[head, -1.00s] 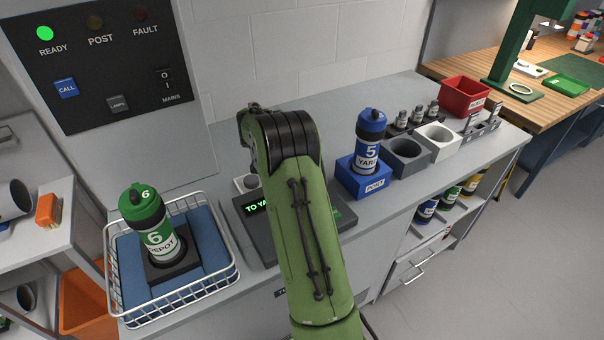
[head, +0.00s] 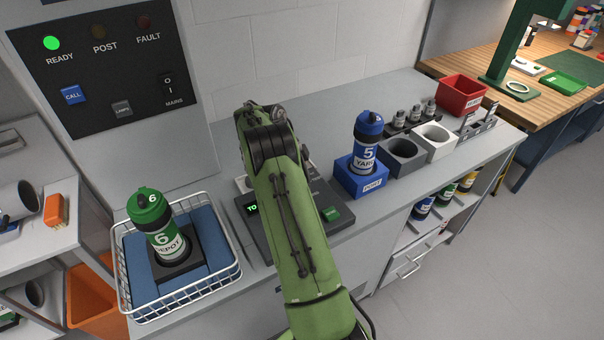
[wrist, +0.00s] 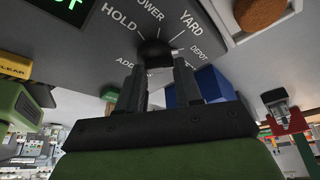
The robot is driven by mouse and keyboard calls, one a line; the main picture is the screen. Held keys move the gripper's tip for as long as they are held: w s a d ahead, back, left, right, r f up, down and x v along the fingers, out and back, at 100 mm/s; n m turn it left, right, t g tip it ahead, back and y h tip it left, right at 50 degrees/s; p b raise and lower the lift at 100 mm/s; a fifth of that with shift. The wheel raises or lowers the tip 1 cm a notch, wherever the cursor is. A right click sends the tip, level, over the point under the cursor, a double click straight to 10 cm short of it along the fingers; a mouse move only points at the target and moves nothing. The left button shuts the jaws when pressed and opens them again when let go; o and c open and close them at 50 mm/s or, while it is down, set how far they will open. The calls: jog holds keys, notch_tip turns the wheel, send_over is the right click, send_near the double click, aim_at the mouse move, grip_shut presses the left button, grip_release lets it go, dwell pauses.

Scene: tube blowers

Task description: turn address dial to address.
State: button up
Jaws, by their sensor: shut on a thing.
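The address dial's dark round knob (wrist: 154,52) shows in the wrist view, on a grey panel with the labels HOLD, YARD, DEPOT and others partly cut off or covered. My gripper (wrist: 158,75) has its two dark fingers on either side of the knob and is shut on it. I cannot tell clearly which label the knob points at. In the head view my arm hides the dial and the gripper. The console (head: 262,244) shows beside the arm, with a green-lit display (head: 252,209) reading "TO" before the arm covers the rest.
A green number 6 DEPOT canister (head: 158,230) stands in a wire basket (head: 128,285) left of the console. The READY light (head: 51,43) glows green.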

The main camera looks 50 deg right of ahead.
jog(key=shift+a+f, duration=0.1)
jog(key=shift+f, duration=0.05)
jog(key=o, duration=1)
jog(key=shift+o, duration=0.2)
jog(key=p+v, duration=0.6)
jog(key=v, duration=0.9)
jog(key=shift+w+r, duration=0.25)
jog(key=shift+r, duration=0.1)
